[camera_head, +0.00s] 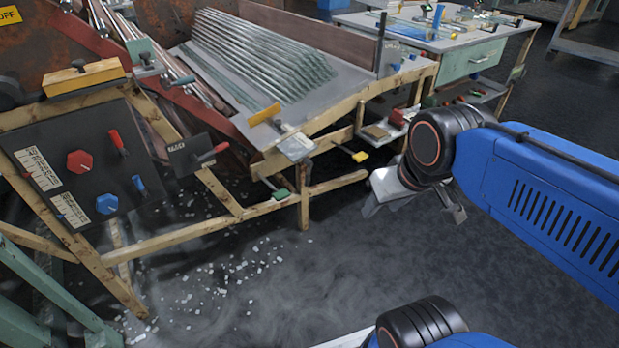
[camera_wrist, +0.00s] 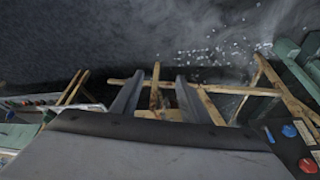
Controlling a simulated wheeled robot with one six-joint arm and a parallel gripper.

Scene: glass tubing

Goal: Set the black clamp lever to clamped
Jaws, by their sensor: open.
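I cannot pick out the black clamp lever for certain. A dark upright rod (camera_head: 381,42) stands at the right end of the glass tube rack, and a small black-topped upright (camera_head: 437,17) stands on the far table; I cannot tell whether either is a clamp lever, or its setting. My gripper (camera_head: 412,198) hangs over open floor, to the right of the wooden frame and apart from it. In the wrist view its two dark fingers (camera_wrist: 157,84) are spread with nothing between them. The wrist housing hides the lower part of that view.
A black panel (camera_head: 100,185) with red and blue controls stands at left. A red-handled lever (camera_head: 205,156) and a yellow-handled one (camera_head: 264,115) sit near the rack of glass tubes (camera_head: 262,58). Glass bits (camera_head: 215,290) litter the floor. A green-drawer table (camera_head: 473,60) stands behind.

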